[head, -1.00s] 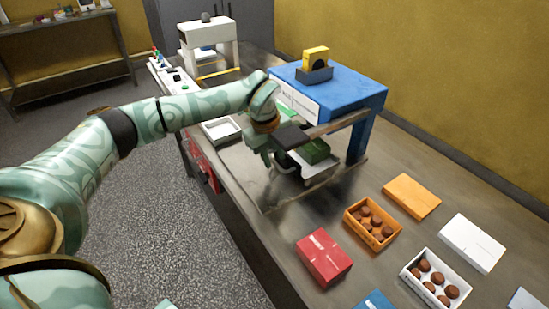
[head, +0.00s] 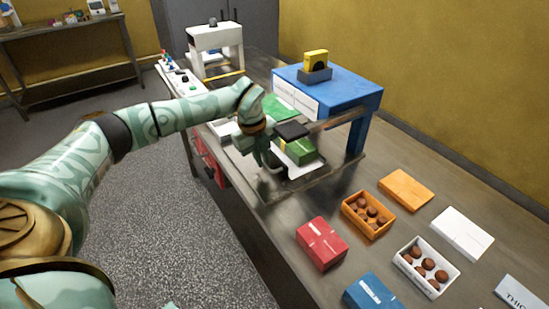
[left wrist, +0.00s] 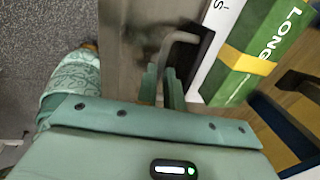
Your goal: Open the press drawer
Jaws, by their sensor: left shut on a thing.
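The blue press (head: 345,92) stands on the steel table, with a yellow-and-black block on top. Its drawer, a pale tray (head: 305,170) bearing a green box (head: 301,150), is partly out on the press's left side. My left gripper (head: 268,158) is at the drawer's outer edge. In the left wrist view, its fingers (left wrist: 163,84) are shut on a grey bent handle (left wrist: 180,38). The green box with a yellow band (left wrist: 255,65) lies just beyond the handle. My right gripper is in neither view.
A red box (head: 321,243), an orange chocolate box (head: 368,214) and a white chocolate box (head: 426,266) lie in front on the table. A white press (head: 215,48) and a control strip (head: 182,80) stand at the back. The aisle on the left is clear.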

